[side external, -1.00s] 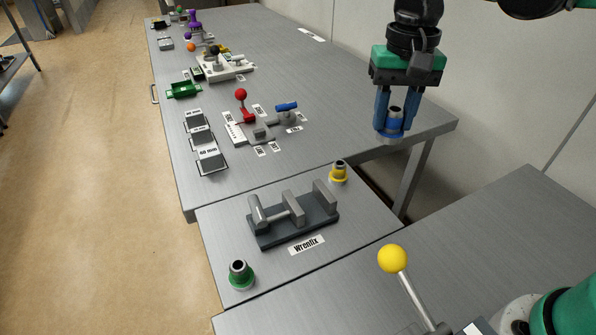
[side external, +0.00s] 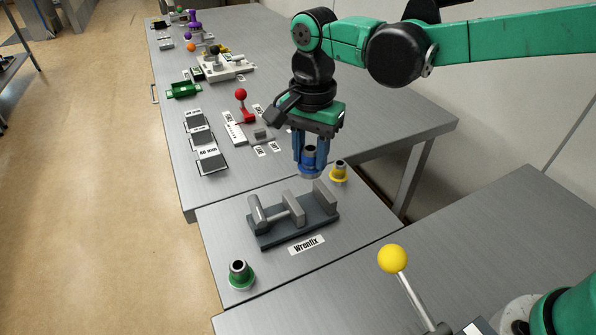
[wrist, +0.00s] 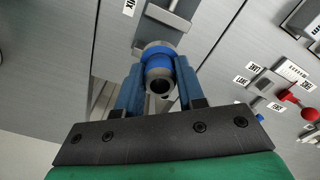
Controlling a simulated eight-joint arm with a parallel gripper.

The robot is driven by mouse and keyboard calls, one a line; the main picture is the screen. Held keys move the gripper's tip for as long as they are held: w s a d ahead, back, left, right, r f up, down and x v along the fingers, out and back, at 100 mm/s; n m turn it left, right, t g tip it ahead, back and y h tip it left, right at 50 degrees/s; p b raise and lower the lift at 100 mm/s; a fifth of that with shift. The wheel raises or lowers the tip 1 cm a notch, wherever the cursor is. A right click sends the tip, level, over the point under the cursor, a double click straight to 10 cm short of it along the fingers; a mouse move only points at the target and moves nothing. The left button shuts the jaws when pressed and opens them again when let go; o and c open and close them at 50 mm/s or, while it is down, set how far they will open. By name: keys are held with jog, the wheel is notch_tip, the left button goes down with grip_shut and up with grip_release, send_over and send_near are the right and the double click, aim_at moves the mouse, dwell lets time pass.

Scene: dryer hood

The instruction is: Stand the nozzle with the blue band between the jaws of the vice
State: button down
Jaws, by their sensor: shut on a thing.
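The nozzle with the blue band (side external: 310,161) is held upright in my gripper (side external: 311,160), above the table behind the vice. It also shows in the wrist view (wrist: 158,68), between the two blue fingers of my gripper (wrist: 159,78). The vice (side external: 292,219) has a dark base and grey upright jaws with an open gap between them. It stands on the near table, in front of and below the held nozzle. In the wrist view part of the vice (wrist: 168,18) shows at the top, beyond the nozzle.
A nozzle with a yellow band (side external: 339,172) stands behind the vice, close to the right of the held nozzle. A nozzle with a green band (side external: 240,275) stands at the front left. A yellow-knobbed lever (side external: 393,259) rises at the right front. A red-knobbed device (side external: 243,108) is farther back.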

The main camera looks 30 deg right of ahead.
jog(key=shift+f, duration=4.3)
jog(key=shift+c, duration=2.3)
grip_release()
jog(key=shift+r, duration=2.85)
jog(key=shift+d, duration=0.1)
